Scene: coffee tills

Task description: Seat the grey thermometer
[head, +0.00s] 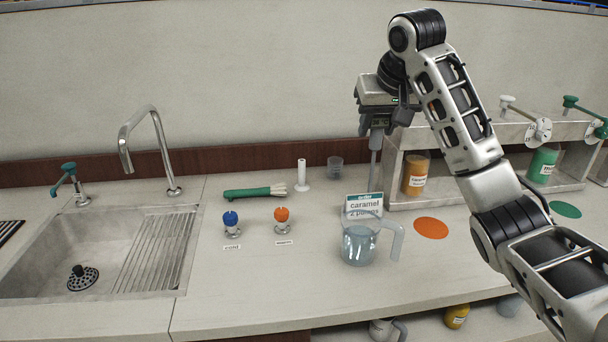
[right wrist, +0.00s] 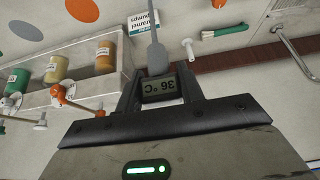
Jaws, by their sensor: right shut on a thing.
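The grey thermometer (right wrist: 157,62) is between the fingers of my right gripper (head: 377,128), which is shut on it. Its display reads 36 °C, upside down in the right wrist view. Its thin grey stem (head: 373,168) points down in the head view, above and behind the clear jug (head: 358,246). The stem's lower end is hidden or blends in near the order card (head: 361,204), so I cannot tell its tip. The jug stands on the counter, holds clear bluish liquid, and has a handle on its right. My left gripper is not in view.
A shelf with an orange jar (head: 415,176), a green jar (head: 542,164) and pumps stands at right. Orange (head: 430,228) and green (head: 565,209) discs lie on the counter. Blue (head: 231,220) and orange (head: 282,215) knobs, a green brush (head: 253,192) and a sink (head: 100,255) are left.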

